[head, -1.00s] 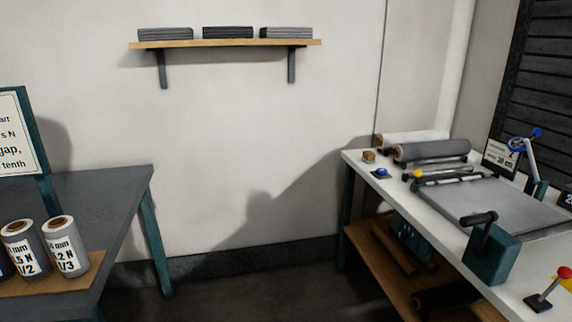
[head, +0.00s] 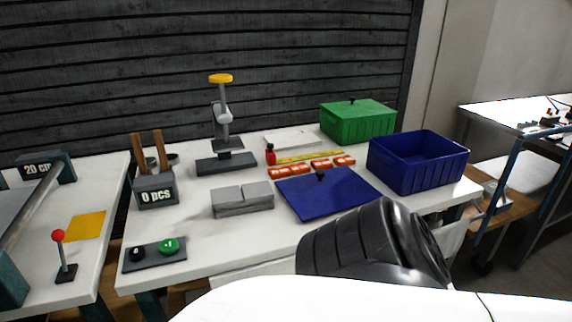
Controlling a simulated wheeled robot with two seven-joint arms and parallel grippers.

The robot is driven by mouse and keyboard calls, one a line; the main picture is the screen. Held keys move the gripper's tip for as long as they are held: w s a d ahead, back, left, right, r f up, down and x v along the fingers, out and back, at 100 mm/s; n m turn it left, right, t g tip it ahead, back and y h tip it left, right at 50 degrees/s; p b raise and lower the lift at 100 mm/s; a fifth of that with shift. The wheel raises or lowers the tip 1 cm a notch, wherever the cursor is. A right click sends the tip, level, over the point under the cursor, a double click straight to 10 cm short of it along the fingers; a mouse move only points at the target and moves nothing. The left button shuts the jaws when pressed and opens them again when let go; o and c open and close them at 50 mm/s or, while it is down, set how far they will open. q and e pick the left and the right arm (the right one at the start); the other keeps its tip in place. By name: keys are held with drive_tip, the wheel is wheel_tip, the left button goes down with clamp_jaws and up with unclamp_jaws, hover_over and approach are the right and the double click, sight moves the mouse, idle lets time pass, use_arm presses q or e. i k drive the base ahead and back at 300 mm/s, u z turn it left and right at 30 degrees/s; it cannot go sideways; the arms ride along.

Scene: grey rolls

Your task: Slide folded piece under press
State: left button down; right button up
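A press-like stand (head: 226,160) with a dark base, an upright column and a yellow knob on top stands at the back of the white table. No piece shows under it. A grey block (head: 242,201) with a seam across its top lies in front of the stand; I cannot tell whether it is the folded piece. No other plainly folded piece shows. Neither of my grippers is in view; only a black part of my arm shows at the lower right, over the table's front edge.
A blue crate (head: 413,172), a green lidded box (head: 357,124) and a flat blue lid (head: 312,200) fill the right side. Several orange-red pieces (head: 287,170) lie near a yellow ruler (head: 308,156). A "0 pcs" holder (head: 156,195) and a button panel (head: 150,255) stand left. Front middle is clear.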

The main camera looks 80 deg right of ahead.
sight(231, 201)
drive_tip(key=z, duration=2.3)
